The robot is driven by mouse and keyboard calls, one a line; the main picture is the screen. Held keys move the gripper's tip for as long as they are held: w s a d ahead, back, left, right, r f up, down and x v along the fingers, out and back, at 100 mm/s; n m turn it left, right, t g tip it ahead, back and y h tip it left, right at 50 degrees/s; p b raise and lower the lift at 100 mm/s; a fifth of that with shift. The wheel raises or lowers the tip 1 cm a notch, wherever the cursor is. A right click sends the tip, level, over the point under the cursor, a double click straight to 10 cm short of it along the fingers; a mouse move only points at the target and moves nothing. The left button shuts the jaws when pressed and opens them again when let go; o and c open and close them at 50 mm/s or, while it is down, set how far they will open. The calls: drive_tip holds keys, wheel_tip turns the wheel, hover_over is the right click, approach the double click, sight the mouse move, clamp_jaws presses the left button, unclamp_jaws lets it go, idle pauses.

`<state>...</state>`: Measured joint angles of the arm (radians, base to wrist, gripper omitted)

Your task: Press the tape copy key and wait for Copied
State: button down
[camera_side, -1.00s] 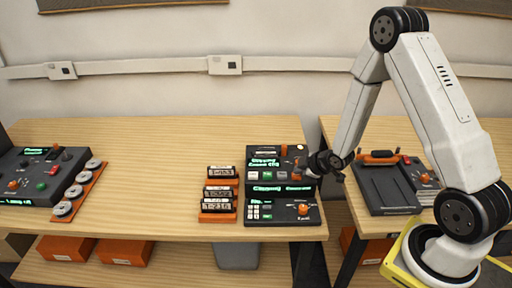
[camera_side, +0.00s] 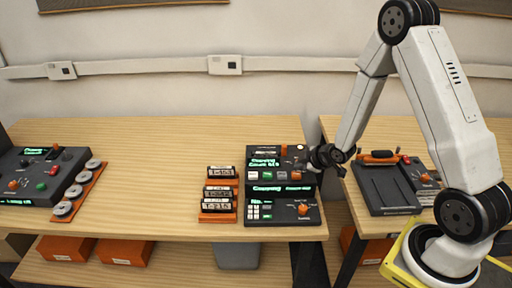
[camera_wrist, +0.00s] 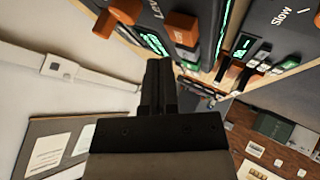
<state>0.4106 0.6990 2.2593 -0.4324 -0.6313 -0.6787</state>
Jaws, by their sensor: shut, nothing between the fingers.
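The dark tape copy console (camera_side: 249,178) stands at the right end of the left table. Its upper green screen (camera_side: 264,162) seems to read "Copying" with a count below, and its lower strip (camera_side: 266,188) also seems to read "Copying". A row of small keys, one green (camera_side: 267,175), lies under the upper screen.
Labelled tapes (camera_side: 218,192) sit in orange holders left of the console. A lower keypad panel (camera_side: 283,212) has an orange knob. Another console (camera_side: 45,175) with reels (camera_side: 75,191) is far left. A slotted unit (camera_side: 385,187) stands on the right table. The left table's middle is clear.

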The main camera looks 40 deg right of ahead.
sight(299, 175)
drive_tip(key=shift+r, duration=2.2)
idle(1.5)
drive_tip(key=s+a+r+m+g, duration=0.3)
drive_tip(key=s+a+m, duration=0.1)
drive_tip(key=s+a, duration=0.2)
drive_tip(key=s+a+r+m+g, duration=0.3)
drive_tip(key=s+a+m, duration=0.1)
drive_tip(key=s+a, duration=0.3)
drive_tip(key=shift+s+a+g, duration=0.2)
drive_tip(key=shift+s+g, duration=0.1)
